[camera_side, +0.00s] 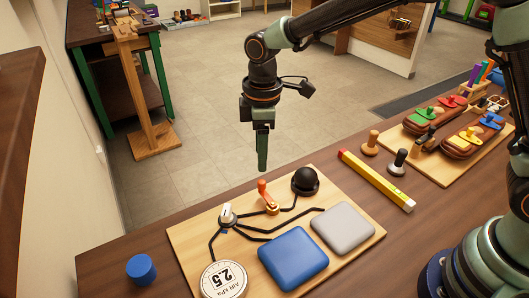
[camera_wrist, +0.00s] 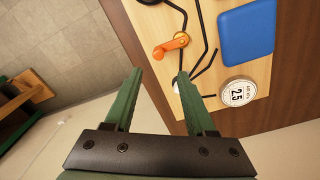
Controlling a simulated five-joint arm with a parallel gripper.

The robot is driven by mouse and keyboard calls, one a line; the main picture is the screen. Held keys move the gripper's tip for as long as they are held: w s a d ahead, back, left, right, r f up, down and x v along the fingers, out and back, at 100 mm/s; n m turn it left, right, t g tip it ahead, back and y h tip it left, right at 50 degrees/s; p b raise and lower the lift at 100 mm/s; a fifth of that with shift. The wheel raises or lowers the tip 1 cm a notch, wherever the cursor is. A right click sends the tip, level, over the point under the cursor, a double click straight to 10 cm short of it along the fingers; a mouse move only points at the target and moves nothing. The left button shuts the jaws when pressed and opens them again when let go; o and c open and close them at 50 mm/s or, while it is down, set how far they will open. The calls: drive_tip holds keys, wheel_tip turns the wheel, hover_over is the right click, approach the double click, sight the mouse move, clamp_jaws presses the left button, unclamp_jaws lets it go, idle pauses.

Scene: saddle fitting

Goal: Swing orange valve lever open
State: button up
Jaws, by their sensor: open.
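The orange valve lever (camera_side: 263,190) stands on the wooden board (camera_side: 190,246), on the line between the black dome and the white valve. In the wrist view the orange lever (camera_wrist: 164,48) lies ahead of my fingertips, with its arm pointing to the lower left from its pivot. My gripper (camera_side: 262,165) hangs above and behind the board in the side view, apart from the lever. In the wrist view my gripper (camera_wrist: 158,75) is open, its two green fingers spread with nothing between them. The white valve (camera_side: 227,214) is partly behind my right finger in the wrist view.
The board also carries a black dome (camera_side: 305,180), a blue pad (camera_side: 293,257), a grey pad (camera_side: 342,227) and a round gauge (camera_side: 223,281). A blue cylinder (camera_side: 141,269) stands left. A yellow level (camera_side: 376,180) and two pegs stand right, before a saddle board (camera_side: 460,155).

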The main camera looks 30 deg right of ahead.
sight(261, 182)
wheel_tip(261, 182, down, 9)
drive_tip(key=shift+w+d+r, duration=0.15)
clamp_jaws()
